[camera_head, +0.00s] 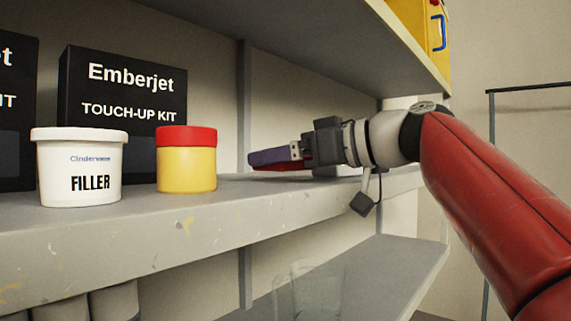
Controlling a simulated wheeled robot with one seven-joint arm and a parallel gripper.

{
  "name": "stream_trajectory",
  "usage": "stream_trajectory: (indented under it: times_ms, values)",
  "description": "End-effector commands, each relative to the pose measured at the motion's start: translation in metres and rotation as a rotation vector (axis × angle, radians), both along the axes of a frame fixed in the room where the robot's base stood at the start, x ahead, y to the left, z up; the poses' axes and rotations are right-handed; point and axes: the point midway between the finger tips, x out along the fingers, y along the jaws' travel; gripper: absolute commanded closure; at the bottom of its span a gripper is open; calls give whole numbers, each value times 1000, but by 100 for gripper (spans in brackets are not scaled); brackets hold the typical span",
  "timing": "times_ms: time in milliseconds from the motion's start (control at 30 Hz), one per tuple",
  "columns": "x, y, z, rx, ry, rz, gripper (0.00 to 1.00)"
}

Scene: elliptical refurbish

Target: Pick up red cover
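The red cover (187,136) sits on top of a yellow jar (187,171), which stands upright on the grey shelf. My gripper (252,161) is to the right of the jar, apart from it, at a height a little below the cover. Its purple and red fingers point left toward the jar and overlap in this view, so the gap between them cannot be judged. I see nothing held between them.
A white filler tub (80,172) stands left of the jar. Black touch-up kit boxes (120,95) stand behind. A shelf board (330,30) overhangs above, and an upright post (244,110) stands at the back. The shelf front (150,238) is clear.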

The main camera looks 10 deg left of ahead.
Motion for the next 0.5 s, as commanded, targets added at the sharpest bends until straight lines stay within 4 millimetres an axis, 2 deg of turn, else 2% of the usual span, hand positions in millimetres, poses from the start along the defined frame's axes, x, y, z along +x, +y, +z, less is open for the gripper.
stream_trajectory:
  times_ms: [167,300,500]
  values:
    - [0,0,40,1,-4,1,37]
    - [0,0,62,1,-4,2,37]
    - [1,2,73,-1,-5,6,37]
